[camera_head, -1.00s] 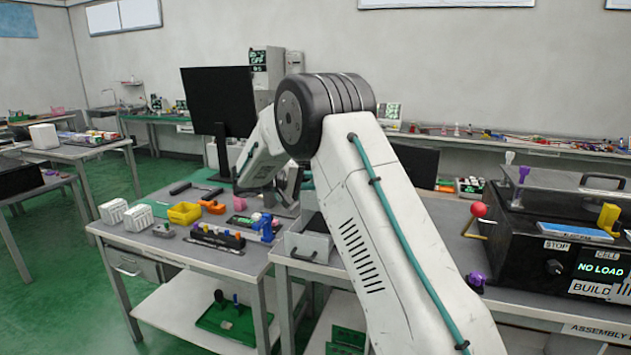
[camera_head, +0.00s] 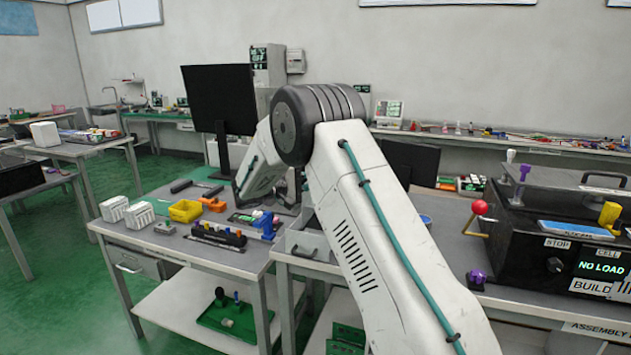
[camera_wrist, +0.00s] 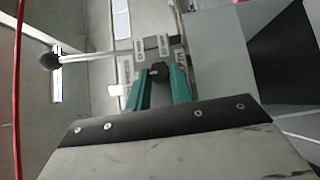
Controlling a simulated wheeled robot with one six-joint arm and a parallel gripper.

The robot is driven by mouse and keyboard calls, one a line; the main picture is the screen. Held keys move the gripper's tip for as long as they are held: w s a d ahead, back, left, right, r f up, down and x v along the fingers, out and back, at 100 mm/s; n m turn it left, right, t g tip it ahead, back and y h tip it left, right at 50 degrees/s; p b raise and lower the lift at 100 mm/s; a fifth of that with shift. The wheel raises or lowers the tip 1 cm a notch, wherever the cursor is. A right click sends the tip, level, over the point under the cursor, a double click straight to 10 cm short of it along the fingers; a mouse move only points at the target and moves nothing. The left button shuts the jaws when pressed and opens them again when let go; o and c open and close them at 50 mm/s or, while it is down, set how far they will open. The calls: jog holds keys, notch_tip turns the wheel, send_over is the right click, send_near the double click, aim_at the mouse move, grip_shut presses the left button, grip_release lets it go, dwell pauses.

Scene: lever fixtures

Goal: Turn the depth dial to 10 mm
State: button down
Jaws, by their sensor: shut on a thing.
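In the wrist view the depth dial shows as a small dark knob (camera_wrist: 160,71) with several pale labels around it, too small to read. My gripper (camera_wrist: 160,84) has its two green fingers on either side of this knob and is shut on it. The dial's pointer and setting cannot be made out. In the head view my arm's elbow and forearm stand in front of the bench, and the gripper and dial cannot be made out there.
In the wrist view a rod with a dark ball end (camera_wrist: 48,61) sticks out left of the dial. In the head view a yellow bin (camera_head: 186,211) and white bins (camera_head: 139,215) stand on the left bench. A black box with a lit display (camera_head: 600,267) stands at the right.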

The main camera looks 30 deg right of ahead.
jog(key=c, duration=1.2)
grip_release()
jog(key=shift+c, duration=0.2)
jog(key=a, duration=0.7)
jog(key=shift+w+a, duration=0.4)
jog(key=shift+w, duration=0.05)
jog(key=shift+f, duration=0.1)
